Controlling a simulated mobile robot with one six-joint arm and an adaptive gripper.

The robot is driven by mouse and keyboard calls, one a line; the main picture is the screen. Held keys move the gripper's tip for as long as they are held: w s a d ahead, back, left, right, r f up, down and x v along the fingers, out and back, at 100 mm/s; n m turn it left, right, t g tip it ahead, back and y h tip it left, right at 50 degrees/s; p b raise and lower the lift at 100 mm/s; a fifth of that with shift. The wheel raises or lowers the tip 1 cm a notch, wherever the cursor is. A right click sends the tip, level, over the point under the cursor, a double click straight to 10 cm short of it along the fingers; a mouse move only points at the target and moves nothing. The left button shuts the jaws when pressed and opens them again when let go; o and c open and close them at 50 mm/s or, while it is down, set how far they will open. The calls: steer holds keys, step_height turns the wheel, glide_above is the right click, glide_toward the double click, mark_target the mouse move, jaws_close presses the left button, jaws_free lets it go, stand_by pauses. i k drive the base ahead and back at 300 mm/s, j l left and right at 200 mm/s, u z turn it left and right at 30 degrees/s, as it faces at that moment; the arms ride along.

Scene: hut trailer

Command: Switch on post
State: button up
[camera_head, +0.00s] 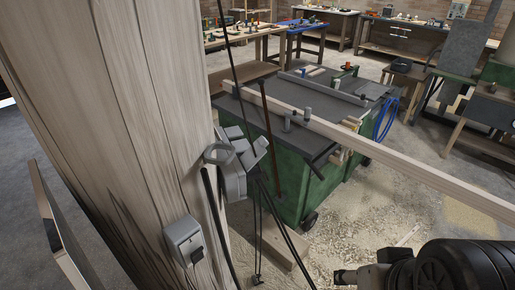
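A thick wooden post (130,90) fills the left of the view. A small grey switch box (186,241) is fixed low on its face, with a dark part on its right side. Higher up, at the post's right edge, is a cluster of grey electrical fittings (234,178) with dark cables hanging from it. I cannot tell the switch's position. The end of my arm, with my gripper (346,277), shows at the bottom right, well to the right of the switch box and apart from the post. I cannot make out its fingers clearly.
A green workbench machine (290,145) with a dark top stands behind the post. A long wooden beam (400,157) crosses to the right. Workbenches with tools (405,30) line the back. Sawdust (370,215) covers the floor. A panel edge (62,235) shows at the lower left.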

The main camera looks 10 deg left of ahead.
mark_target(196, 255)
steer(key=u, duration=1.5)
